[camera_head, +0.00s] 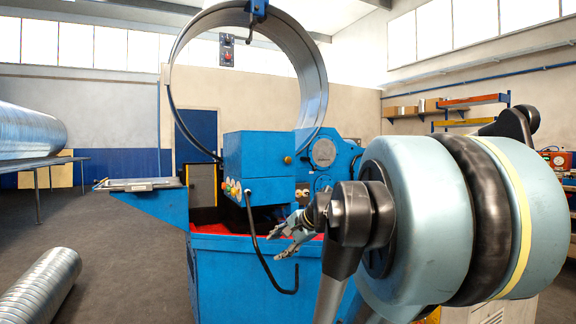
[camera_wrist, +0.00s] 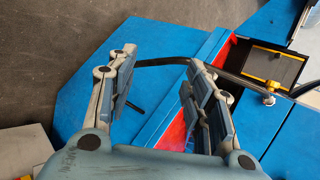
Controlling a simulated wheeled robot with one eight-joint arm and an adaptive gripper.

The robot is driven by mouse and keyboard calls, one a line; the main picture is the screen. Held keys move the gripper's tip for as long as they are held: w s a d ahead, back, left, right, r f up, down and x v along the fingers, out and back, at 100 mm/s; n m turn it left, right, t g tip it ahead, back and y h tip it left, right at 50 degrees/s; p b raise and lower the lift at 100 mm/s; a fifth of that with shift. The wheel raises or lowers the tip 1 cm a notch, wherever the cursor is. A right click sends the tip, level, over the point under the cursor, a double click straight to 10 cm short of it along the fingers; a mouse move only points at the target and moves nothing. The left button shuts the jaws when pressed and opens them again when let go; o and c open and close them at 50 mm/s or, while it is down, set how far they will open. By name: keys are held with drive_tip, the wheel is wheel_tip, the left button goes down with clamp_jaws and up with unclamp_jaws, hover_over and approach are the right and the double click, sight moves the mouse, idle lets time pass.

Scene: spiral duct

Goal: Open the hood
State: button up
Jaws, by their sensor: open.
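A blue box-shaped housing (camera_head: 258,155), which may be the hood, sits on the blue spiral duct machine (camera_head: 255,275). A black bent bar (camera_head: 258,245) hangs from its front and curves right at its lower end. My gripper (camera_head: 288,235) is open to the right of this bar, in front of the machine. In the wrist view the bar (camera_wrist: 160,62) crosses the gap between the fingertips of my open gripper (camera_wrist: 158,66), and part of it is hidden behind the left finger. I cannot tell whether the fingers touch it. The jaws are not closed on anything.
A large metal ring (camera_head: 318,85) stands above the machine. A flat panel (camera_head: 138,185) juts out to the left. A spiral duct (camera_head: 45,290) lies on the floor at left. The floor between duct and machine (camera_head: 130,260) is clear.

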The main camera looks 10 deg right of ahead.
drive_tip(key=w+d+r+m+t+y, duration=0.1)
drive_tip(key=w+d+r+m+t, duration=0.15)
drive_tip(key=w+r+m, duration=0.35)
drive_tip(key=w+d+r+m+t, duration=0.2)
drive_tip(key=w+r+m+t, duration=0.15)
drive_tip(key=w+r, duration=0.45)
drive_tip(key=m+t+h, duration=0.2)
drive_tip(key=m+t, duration=0.2)
drive_tip(key=m, duration=0.7)
approach(289, 161)
drive_tip(key=x, duration=1.1)
drive_tip(key=shift+a, duration=0.1)
clamp_jaws()
